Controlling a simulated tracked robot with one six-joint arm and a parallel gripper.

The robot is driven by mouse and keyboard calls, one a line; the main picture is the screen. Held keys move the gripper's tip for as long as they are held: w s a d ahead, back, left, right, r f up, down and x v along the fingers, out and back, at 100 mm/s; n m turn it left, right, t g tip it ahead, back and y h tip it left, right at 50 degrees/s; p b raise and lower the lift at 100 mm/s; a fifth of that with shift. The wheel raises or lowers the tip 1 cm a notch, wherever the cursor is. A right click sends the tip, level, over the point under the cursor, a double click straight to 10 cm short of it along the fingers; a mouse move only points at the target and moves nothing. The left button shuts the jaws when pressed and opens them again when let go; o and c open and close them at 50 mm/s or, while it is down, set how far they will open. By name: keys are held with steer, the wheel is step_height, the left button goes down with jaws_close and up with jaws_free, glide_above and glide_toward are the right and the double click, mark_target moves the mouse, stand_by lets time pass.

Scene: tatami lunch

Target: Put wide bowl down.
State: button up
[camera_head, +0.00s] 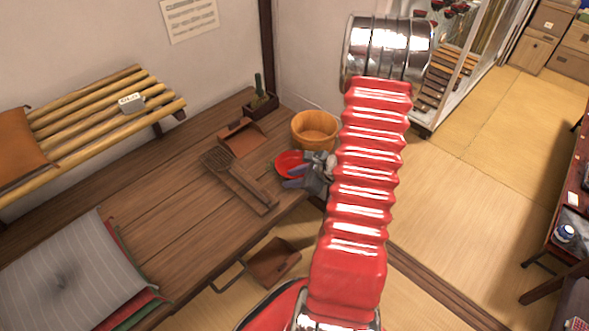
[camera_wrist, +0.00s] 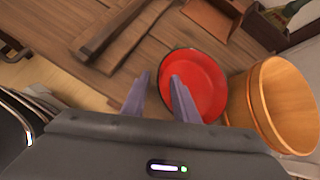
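The wide bowl (camera_head: 287,163) is red inside with a dark rim. It looks to rest upright on the wooden bench (camera_head: 170,215), near its right end; its underside is hidden. The bowl also shows in the wrist view (camera_wrist: 203,78). My gripper (camera_head: 294,178) is at the bowl's near side. In the wrist view, the gripper's two purple-grey fingers (camera_wrist: 160,76) stand apart with the bowl's left rim between them. One finger is outside the bowl and the other is over its inside. A gap shows between the fingertips.
A wooden tub (camera_head: 314,131) stands close beside the bowl. A slatted wooden tool (camera_head: 238,180), a brown dustpan-like tray (camera_head: 241,137) and a potted cactus (camera_head: 261,103) are also on the bench. Striped cushions (camera_head: 65,275) lie at the left end. Bare bench lies between.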

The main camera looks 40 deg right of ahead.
steer(key=shift+c, duration=0.6)
jaws_close()
step_height(320, 180, up, 10)
stand_by(0.8)
stand_by(0.5)
